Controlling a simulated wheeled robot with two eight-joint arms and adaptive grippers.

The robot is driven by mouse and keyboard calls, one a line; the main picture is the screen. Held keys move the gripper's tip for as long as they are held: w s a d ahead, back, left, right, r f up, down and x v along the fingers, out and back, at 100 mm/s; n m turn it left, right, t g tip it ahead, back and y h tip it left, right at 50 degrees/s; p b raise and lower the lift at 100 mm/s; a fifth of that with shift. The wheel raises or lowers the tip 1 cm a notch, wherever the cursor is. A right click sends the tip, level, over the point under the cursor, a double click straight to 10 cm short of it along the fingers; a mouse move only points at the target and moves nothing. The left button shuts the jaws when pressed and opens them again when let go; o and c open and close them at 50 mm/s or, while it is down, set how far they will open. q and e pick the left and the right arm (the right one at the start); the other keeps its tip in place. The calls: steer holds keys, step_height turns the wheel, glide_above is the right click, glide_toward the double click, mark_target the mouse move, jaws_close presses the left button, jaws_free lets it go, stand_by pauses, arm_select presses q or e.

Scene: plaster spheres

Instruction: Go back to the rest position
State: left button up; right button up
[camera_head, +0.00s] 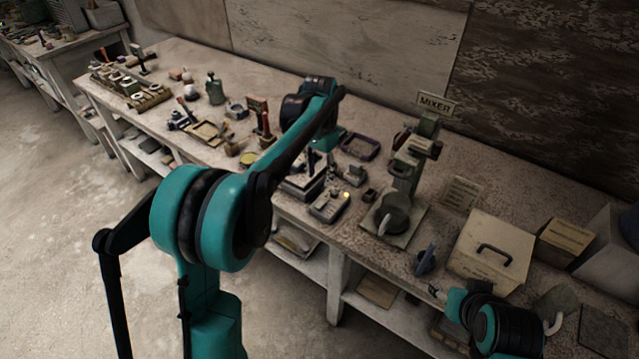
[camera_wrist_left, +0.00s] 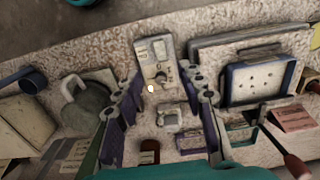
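My left arm rises from the bottom left of the head view and reaches over the bench. My left gripper (camera_head: 322,150) hangs over the middle of the bench, its fingers largely hidden by the arm. In the left wrist view the left gripper (camera_wrist_left: 163,105) has its two purple-padded fingers wide apart with nothing held. A small grey metal block (camera_wrist_left: 170,116) shows between them, on the bench below.
The bench (camera_head: 512,186) is crowded. A small device with a yellow lamp (camera_head: 329,206) and a dark tray (camera_head: 359,146) lie near my left gripper. The mixer (camera_head: 404,170) stands to their right, then a lidded box (camera_head: 490,250). Open floor (camera_head: 60,220) lies to the left.

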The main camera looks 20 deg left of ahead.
arm_select(q)
steer(key=shift+r, duration=0.3)
